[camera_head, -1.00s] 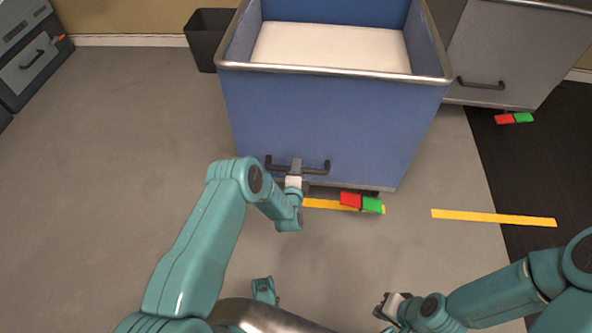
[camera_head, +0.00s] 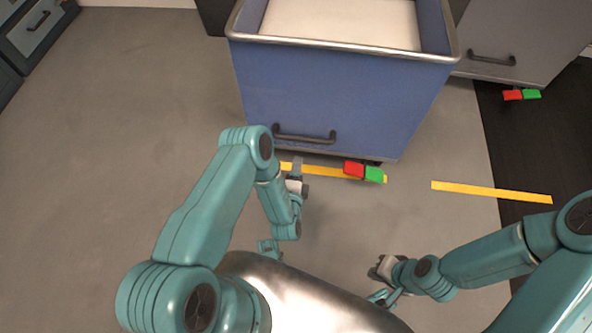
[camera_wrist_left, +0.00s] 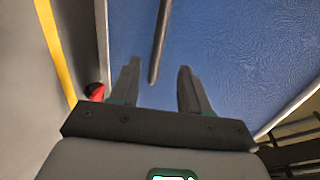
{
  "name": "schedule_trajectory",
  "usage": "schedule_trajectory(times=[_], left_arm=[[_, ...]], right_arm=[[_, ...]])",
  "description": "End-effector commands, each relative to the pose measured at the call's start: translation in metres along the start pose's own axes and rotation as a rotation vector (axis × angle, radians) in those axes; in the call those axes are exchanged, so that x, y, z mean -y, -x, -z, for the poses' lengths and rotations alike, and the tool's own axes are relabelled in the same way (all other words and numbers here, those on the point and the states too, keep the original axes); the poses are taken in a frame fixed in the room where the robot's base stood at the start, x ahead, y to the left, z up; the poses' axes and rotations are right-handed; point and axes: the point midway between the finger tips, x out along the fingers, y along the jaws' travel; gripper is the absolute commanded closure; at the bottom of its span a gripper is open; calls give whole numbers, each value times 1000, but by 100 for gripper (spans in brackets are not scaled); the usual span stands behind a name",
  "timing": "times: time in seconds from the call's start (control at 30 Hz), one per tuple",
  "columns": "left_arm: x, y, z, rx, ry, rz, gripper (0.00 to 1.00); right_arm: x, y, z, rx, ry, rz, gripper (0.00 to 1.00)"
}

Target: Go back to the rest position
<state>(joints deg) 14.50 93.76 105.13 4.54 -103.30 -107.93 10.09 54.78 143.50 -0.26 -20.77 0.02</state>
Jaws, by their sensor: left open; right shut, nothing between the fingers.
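My left gripper (camera_head: 297,171) is just in front of and below the handle of a blue cart (camera_head: 340,95) in the head view. In the left wrist view my left gripper (camera_wrist_left: 158,85) is open, its two fingers apart. The dark bar handle (camera_wrist_left: 159,40) shows beyond the fingertips against the blue panel, with nothing gripped. My right gripper (camera_head: 378,270) is at the lower middle right in the head view, low over the grey floor. It is shut and empty, away from the cart.
The cart has red (camera_head: 354,169) and green (camera_head: 374,174) pedals at its bottom edge. Yellow tape (camera_head: 490,191) marks the floor. A grey cart (camera_head: 535,45) stands at the back right, and a drawer cabinet (camera_head: 35,28) at the top left. The left floor is clear.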

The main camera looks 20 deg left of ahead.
Motion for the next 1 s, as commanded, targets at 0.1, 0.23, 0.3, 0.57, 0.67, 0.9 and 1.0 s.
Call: schedule_trajectory(times=[0.1,0.23,0.3,0.57,0.67,0.9,1.0], left_arm=[[1,16,0,-1,0,-2,54],[0,24,0,-1,0,-1,54],[0,25,0,0,0,0,54],[-1,24,0,0,0,0,54],[0,24,0,0,0,0,54],[18,13,-1,3,2,38,54],[58,-4,-7,12,7,102,54]], right_arm=[[2,6,-1,1,1,0,100],[3,6,-1,1,1,0,100],[3,6,-1,1,1,0,100],[2,6,-1,1,1,0,100],[2,6,-1,1,1,0,100],[2,6,-1,1,0,0,100],[2,6,-1,1,0,0,100]])
